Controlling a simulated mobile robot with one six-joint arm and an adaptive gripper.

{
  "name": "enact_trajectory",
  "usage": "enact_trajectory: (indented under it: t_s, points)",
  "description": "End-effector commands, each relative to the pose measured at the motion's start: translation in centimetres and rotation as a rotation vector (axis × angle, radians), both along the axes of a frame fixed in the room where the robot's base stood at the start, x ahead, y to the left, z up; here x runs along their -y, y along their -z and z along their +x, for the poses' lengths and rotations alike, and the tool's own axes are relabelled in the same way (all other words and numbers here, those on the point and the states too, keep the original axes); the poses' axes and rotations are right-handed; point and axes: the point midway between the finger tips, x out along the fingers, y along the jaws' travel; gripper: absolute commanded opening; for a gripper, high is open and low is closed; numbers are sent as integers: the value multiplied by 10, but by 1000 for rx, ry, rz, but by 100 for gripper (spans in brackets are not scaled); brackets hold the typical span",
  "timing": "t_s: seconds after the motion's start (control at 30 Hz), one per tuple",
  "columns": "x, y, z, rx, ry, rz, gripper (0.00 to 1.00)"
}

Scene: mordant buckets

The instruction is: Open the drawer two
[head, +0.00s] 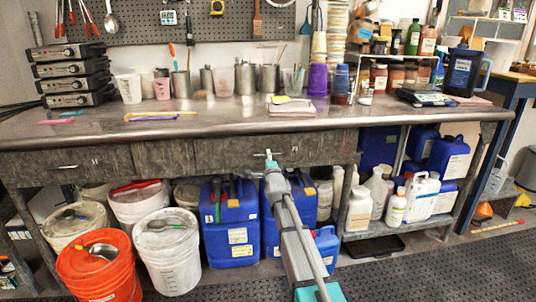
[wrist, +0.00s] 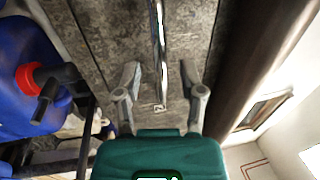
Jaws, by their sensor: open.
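A drawer with a mottled dark grey front (head: 225,153) sits under the middle of the bench and looks shut. Its chrome bar handle (wrist: 157,40) runs between the two fingers of my gripper (wrist: 160,69) in the wrist view. A small pale mark (wrist: 159,107), which looks like a 2, shows on the front near the handle's end. My gripper (head: 270,166) is open at this drawer in the head view, with one finger on each side of the handle. I cannot tell whether either finger touches it. A second drawer (head: 65,165) at the left looks shut.
Blue canisters (head: 229,225) stand below the drawer, close under my arm. White buckets (head: 167,250) and an orange bucket (head: 98,265) stand on the floor to the left. The metal benchtop (head: 215,120) overhangs the drawers. Dark floor matting (head: 440,270) is clear at the right.

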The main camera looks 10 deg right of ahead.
Motion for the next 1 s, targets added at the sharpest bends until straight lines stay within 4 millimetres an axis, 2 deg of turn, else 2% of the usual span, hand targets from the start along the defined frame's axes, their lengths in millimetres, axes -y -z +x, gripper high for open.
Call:
enact_trajectory:
  t_s: [0.03,0.2,0.6,0.67,0.9,1.0]
  points:
    - [0,-2,8,0,0,0,51]
    - [0,-4,19,0,0,0,51]
    - [0,-4,22,0,0,0,51]
    - [0,-4,22,0,0,0,44]
    - [0,-4,22,0,0,0,0]
    - [0,-4,22,0,0,0,0]
